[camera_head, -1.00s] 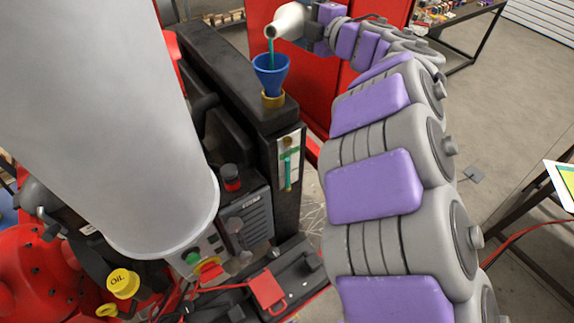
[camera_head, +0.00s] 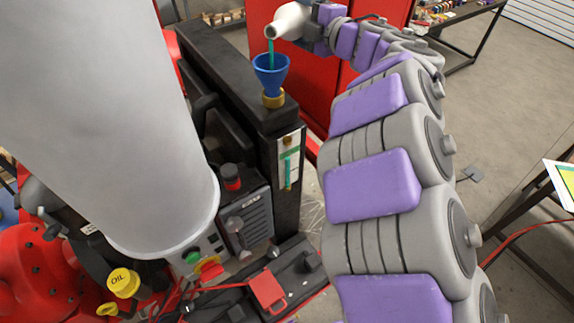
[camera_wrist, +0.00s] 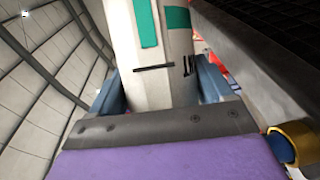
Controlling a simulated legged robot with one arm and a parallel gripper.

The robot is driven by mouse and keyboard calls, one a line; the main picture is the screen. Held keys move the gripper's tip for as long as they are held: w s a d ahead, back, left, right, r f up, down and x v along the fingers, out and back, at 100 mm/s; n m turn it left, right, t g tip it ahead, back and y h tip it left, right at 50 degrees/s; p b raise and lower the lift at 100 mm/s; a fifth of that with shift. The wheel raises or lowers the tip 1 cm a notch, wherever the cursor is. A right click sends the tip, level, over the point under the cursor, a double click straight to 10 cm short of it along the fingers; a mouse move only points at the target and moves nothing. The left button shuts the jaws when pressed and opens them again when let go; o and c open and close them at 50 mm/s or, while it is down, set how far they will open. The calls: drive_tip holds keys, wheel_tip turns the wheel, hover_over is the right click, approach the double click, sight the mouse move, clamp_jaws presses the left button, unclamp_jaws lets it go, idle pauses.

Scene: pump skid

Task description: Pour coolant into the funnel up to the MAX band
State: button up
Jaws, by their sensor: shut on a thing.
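A white coolant bottle (camera_head: 288,21) is tilted with its mouth down and left over the blue funnel (camera_head: 270,72). A teal stream (camera_head: 271,52) runs from its mouth into the funnel. The funnel stands in a brass neck (camera_head: 273,98) on top of the black tank. The sight gauge (camera_head: 289,165) on the tank's front shows a teal column with a green band near its top; the column's top looks close to the band. My gripper (camera_head: 314,22) is shut on the bottle. In the wrist view the bottle (camera_wrist: 152,60) sits between the blue-grey fingers (camera_wrist: 160,88).
A large grey cylinder (camera_head: 110,120) fills the left side. A control box (camera_head: 240,215) with buttons and a yellow oil cap (camera_head: 123,282) are below it. A red cabinet (camera_head: 290,95) stands behind the tank. Open floor lies at the right.

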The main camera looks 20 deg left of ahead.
drive_tip(key=shift+r+b, duration=0.25)
drive_tip(key=shift+b, duration=0.1)
idle(0.9)
drive_tip(key=shift+r+p, duration=0.1)
drive_tip(key=shift+p, duration=1.05)
drive_tip(key=m+p, duration=0.1)
drive_tip(key=p, duration=0.4)
drive_tip(key=shift+w+f+m+g, duration=0.2)
drive_tip(key=shift+f+m+g, duration=0.1)
drive_tip(key=shift+f+m, duration=0.1)
drive_tip(key=shift+f, duration=0.1)
drive_tip(key=shift+s+m+h+p, duration=0.1)
drive_tip(key=shift+m+h+p, duration=0.2)
drive_tip(key=shift+p, duration=0.8)
drive_tip(key=s+f+m+g+p, duration=0.1)
drive_tip(key=m+p, duration=0.1)
drive_tip(key=p, duration=0.5)
drive_tip(key=shift+f, duration=0.2)
drive_tip(key=shift+a+f+g, duration=0.1)
drive_tip(key=shift+g, duration=0.2)
drive_tip(key=shift+s+f+m+g+h+p, duration=0.3)
drive_tip(key=shift+f+m+g+p, duration=0.15)
drive_tip(key=shift+f+m, duration=0.35)
drive_tip(key=shift+r, duration=0.15)
